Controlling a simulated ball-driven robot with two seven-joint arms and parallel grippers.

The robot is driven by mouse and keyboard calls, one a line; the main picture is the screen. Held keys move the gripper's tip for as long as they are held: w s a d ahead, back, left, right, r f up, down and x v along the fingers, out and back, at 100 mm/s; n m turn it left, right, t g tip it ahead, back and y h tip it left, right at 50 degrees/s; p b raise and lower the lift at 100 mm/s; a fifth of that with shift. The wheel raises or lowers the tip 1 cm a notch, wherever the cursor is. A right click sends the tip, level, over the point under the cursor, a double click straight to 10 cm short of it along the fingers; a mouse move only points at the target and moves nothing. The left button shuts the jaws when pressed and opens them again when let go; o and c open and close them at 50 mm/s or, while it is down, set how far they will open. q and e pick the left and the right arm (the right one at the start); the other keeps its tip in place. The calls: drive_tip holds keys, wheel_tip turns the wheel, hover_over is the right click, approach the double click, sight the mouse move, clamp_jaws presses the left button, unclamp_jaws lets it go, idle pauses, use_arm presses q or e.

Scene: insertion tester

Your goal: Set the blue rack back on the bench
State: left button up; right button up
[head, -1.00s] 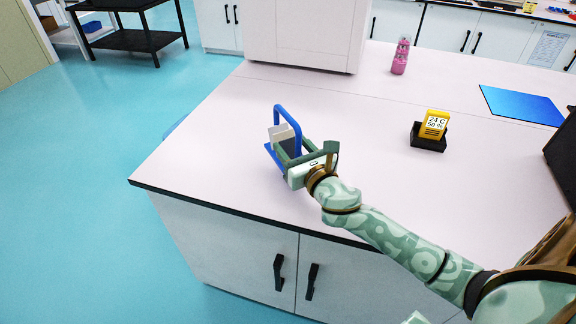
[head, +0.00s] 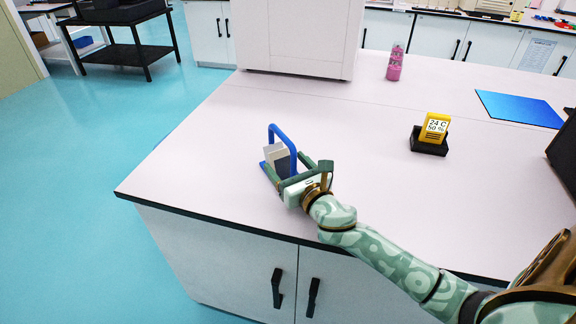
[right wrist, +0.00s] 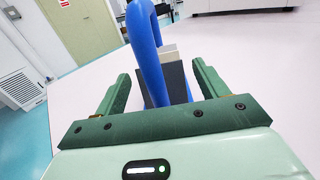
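The blue rack (head: 284,136) stands upright on the bench (head: 210,150) near its left end, with a tall handle and a pale and dark grey block (head: 275,155) in it. In the right wrist view the rack's handle (right wrist: 147,50) rises between my fingers. My right gripper (head: 297,168) is at the rack's near right side. In the wrist view the right gripper (right wrist: 160,75) is open, its fingers either side of the handle with visible gaps. The rack's base is partly hidden by the gripper. My left gripper is not in view.
A yellow display (head: 435,127) in a black holder, a pink bottle (head: 395,63) and a blue mat (head: 520,108) are on the bench to the right. A large white box (head: 295,40) stands at the back. The bench's middle is clear.

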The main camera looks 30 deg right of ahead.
drive_tip(key=shift+s+r, duration=0.15)
drive_tip(key=s, duration=0.4)
drive_tip(key=s+p, duration=0.1)
drive_tip(key=s, duration=0.2)
drive_tip(key=s+a, duration=0.1)
drive_tip(key=s, duration=0.3)
drive_tip(key=shift+s, duration=0.35)
